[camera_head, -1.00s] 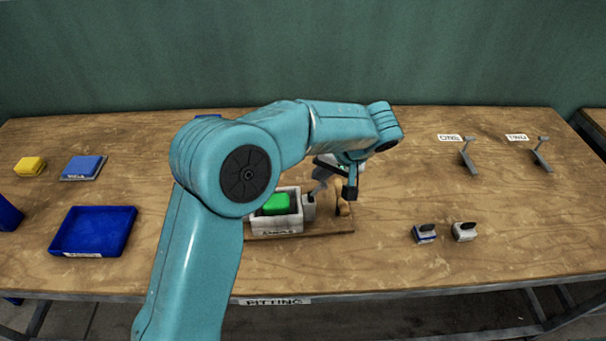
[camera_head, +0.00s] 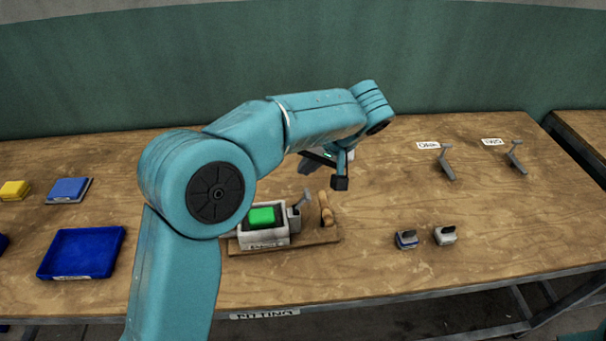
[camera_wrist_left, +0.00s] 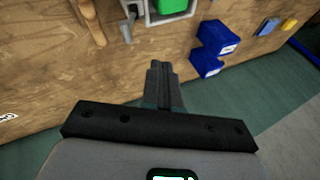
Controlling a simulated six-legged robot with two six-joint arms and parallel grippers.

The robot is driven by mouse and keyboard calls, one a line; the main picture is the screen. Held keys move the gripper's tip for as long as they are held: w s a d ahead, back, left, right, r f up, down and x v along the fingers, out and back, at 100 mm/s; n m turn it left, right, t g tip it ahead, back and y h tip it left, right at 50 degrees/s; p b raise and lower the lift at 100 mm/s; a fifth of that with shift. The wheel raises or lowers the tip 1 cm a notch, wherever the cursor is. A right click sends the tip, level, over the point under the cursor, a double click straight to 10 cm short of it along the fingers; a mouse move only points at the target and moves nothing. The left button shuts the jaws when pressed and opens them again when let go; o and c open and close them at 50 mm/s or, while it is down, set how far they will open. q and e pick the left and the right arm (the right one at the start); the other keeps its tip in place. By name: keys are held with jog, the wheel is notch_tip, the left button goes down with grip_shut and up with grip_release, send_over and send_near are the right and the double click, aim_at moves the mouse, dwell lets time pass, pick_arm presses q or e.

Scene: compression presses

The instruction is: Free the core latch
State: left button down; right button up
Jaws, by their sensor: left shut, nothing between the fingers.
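A light grey box fixture (camera_head: 279,239) holds a green block (camera_head: 262,217) on a wooden base at mid-table. A grey lever latch (camera_head: 301,201) stands tilted up at its right side; part of it also shows in the left wrist view (camera_wrist_left: 128,22). A wooden handle-like piece (camera_head: 326,211) stands to the right of the latch. My left gripper (camera_head: 306,167) is shut and empty, above and behind the latch and apart from it. My right gripper is not in view.
A blue tray (camera_head: 115,262), a blue block (camera_head: 70,189) and a yellow block (camera_head: 14,190) lie to the left. Two labelled levers (camera_head: 447,163) (camera_head: 516,157) stand back right. Two small dark-topped pieces (camera_head: 405,239) (camera_head: 445,235) sit in front of them. Table between is clear.

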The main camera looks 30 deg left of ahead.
pick_arm(q)
jog(key=v, duration=0.6)
jog(key=shift+w+d+f, duration=0.15)
jog(key=shift+w+d, duration=0.15)
jog(key=shift+w, duration=0.15)
jog(key=shift+s, duration=0.1)
